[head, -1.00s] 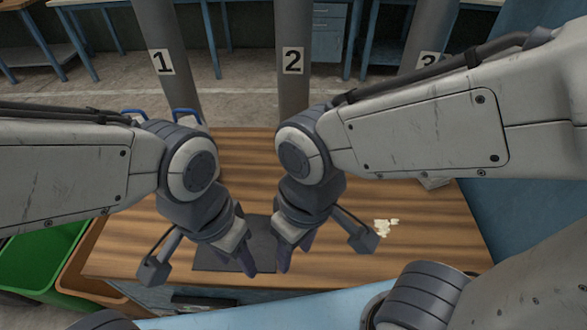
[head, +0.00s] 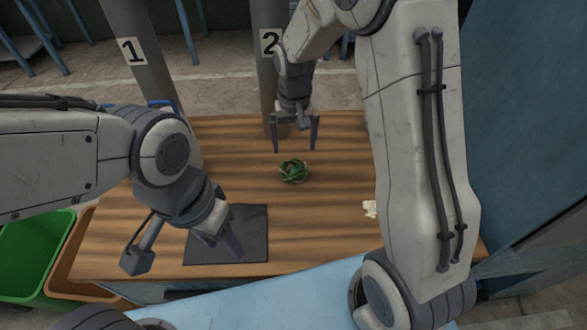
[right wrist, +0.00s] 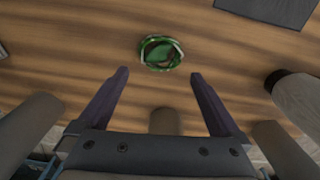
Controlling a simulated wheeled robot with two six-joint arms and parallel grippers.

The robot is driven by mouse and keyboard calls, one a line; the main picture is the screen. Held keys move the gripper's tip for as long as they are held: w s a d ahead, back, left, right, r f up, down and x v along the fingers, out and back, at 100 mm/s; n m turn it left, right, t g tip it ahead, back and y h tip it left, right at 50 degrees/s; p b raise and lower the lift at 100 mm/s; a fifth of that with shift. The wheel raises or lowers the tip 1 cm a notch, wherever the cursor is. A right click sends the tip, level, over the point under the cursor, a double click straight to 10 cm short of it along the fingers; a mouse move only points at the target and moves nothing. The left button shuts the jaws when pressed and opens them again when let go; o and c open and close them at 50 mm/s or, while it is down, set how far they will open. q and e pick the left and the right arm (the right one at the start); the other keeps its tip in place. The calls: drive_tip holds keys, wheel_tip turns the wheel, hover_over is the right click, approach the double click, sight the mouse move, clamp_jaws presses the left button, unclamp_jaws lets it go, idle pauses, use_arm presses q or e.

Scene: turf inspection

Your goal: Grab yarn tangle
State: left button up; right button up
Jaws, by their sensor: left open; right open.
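The yarn tangle (head: 293,171) is a small green coil with some pale strands, lying on the wooden table (head: 330,230). In the right wrist view the yarn tangle (right wrist: 161,53) lies just beyond the fingertips and between their lines. My right gripper (head: 295,148) is open and empty, above the table on the far side of the tangle and apart from it. It also shows in the right wrist view (right wrist: 158,73). My left gripper (head: 222,248) is open and empty, low over the dark mat (head: 258,232) at the front of the table.
A pale crumpled bit (head: 370,209) lies on the table at the right, partly behind my right arm. Pillars marked 1 (head: 150,85) and 2 (head: 266,100) stand at the back. Green (head: 35,250) and brown (head: 72,260) bins stand at the left. The table around the tangle is clear.

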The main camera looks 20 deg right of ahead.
sight(295, 166)
wheel_tip(295, 166, down, 10)
drive_tip(key=shift+s+f+p, duration=0.1)
drive_tip(key=shift+s+p, duration=0.05)
drive_tip(key=shift+p, duration=0.35)
drive_tip(key=c, duration=1.1)
